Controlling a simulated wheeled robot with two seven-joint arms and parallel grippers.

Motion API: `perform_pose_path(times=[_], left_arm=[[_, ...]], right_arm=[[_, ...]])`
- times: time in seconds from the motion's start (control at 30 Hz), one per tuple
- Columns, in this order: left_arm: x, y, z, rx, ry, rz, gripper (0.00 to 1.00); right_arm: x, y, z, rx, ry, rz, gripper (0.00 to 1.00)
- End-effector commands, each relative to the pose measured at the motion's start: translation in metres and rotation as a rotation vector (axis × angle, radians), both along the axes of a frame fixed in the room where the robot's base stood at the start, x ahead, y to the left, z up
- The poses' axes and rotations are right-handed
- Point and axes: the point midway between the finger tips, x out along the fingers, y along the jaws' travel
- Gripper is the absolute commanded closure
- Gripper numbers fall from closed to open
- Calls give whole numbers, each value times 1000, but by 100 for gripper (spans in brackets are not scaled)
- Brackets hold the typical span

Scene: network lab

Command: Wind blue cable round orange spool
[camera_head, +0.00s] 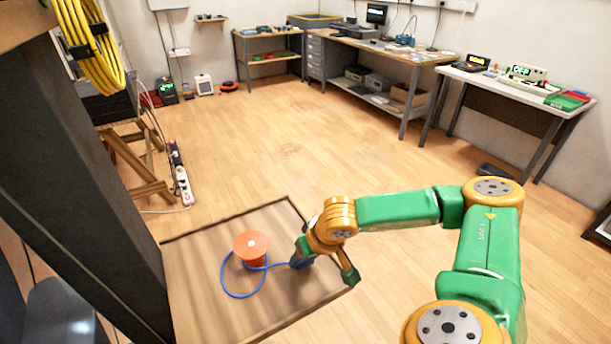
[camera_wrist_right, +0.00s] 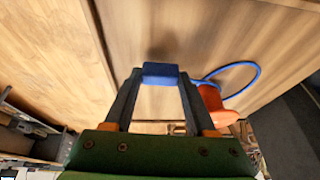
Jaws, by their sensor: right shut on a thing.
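The orange spool (camera_head: 251,243) stands upright on a wooden tabletop (camera_head: 190,264). The blue cable (camera_head: 223,282) runs from low on the spool in a loose loop at its left and front, then right to my right gripper (camera_head: 301,261). In the right wrist view, the right gripper (camera_wrist_right: 160,76) is shut on a blue block (camera_wrist_right: 160,71), which appears to be the cable's end. The spool (camera_wrist_right: 213,101) and cable loop (camera_wrist_right: 257,78) show at the right there. How much cable is wound on the spool is hard to tell. My left gripper is out of view.
A dark post (camera_head: 80,170) rises close at the left of the tabletop. A power strip (camera_head: 181,175) lies on the floor behind it. Workbenches (camera_head: 400,58) with equipment stand along the back wall. The tabletop around the spool is otherwise clear.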

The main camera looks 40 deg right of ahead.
Motion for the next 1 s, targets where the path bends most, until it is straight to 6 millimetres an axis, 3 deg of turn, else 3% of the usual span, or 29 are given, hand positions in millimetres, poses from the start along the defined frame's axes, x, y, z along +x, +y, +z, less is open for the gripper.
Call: perform_pose_path(times=[0.8,1.0], left_arm=[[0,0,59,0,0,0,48],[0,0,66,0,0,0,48]], right_arm=[[0,0,74,0,0,0,97],[0,0,83,0,0,0,97]])
